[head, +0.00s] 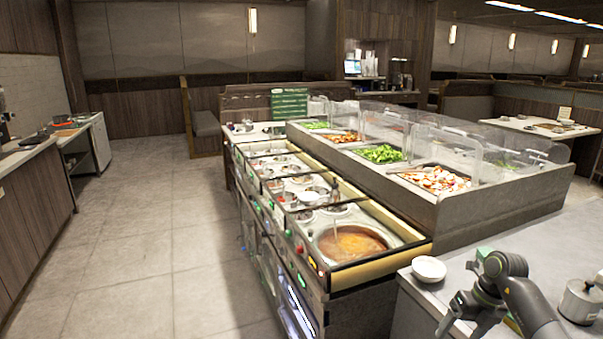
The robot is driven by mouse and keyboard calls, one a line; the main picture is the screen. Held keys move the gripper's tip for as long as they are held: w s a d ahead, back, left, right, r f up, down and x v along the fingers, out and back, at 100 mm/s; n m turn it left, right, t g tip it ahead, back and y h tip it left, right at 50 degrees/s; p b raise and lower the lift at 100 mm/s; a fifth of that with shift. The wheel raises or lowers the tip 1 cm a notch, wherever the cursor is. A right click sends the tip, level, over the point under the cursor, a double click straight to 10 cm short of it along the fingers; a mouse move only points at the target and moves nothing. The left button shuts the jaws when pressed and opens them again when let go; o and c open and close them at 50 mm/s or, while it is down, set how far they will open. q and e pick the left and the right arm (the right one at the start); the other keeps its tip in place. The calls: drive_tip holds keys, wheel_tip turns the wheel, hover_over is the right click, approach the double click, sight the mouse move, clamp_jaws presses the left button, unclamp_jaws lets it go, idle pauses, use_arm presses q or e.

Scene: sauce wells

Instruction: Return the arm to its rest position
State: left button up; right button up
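My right arm comes in at the lower right, its dark wrist and elbow over the grey counter (402,292). My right gripper (462,322) points down at the bottom edge of the head view. Its fingertips are cut off or too dark to read, so I cannot tell whether it is open or shut. Nothing is clearly seen held in it. My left arm and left gripper are not in view.
A white bowl (428,269) stands on the counter just left of my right arm. A lidded metal pot (580,301) stands to its right. The sauce well unit (319,271) and glass-covered food bar (447,223) lie beyond. Open tiled floor (150,240) is at left.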

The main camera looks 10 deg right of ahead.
drive_tip(key=s+a+f+m+t+y, duration=0.1)
drive_tip(key=a+f+m+t+y, duration=0.2)
drive_tip(key=a+f+m+t, duration=0.45)
drive_tip(key=s+a+f+m+t+y, duration=0.2)
drive_tip(key=a+f+m+y, duration=0.2)
drive_tip(key=f, duration=0.6)
drive_tip(key=s+d+f+m+g+h, duration=0.1)
drive_tip(key=s+d+f+m+h, duration=0.2)
drive_tip(key=s+f+m+h, duration=0.5)
drive_tip(key=s+d+f+m+g+h, duration=0.1)
drive_tip(key=s+d+f+m+h, duration=0.15)
drive_tip(key=s+f+m, duration=1)
drive_tip(key=s+a+f+m+g, duration=0.1)
drive_tip(key=s+a+f+g, duration=0.1)
drive_tip(key=s, duration=0.6)
drive_tip(key=s+a+f+m+g, duration=0.1)
drive_tip(key=s+a+f+g, duration=0.1)
drive_tip(key=s+f, duration=0.3)
drive_tip(key=s+a+f+m+g, duration=0.1)
drive_tip(key=s+a+f+g, duration=0.1)
drive_tip(key=s, duration=1)
drive_tip(key=shift+s+a+f+m+g+h, duration=0.35)
drive_tip(key=shift+f+g, duration=0.2)
drive_tip(key=shift+f, duration=0.3)
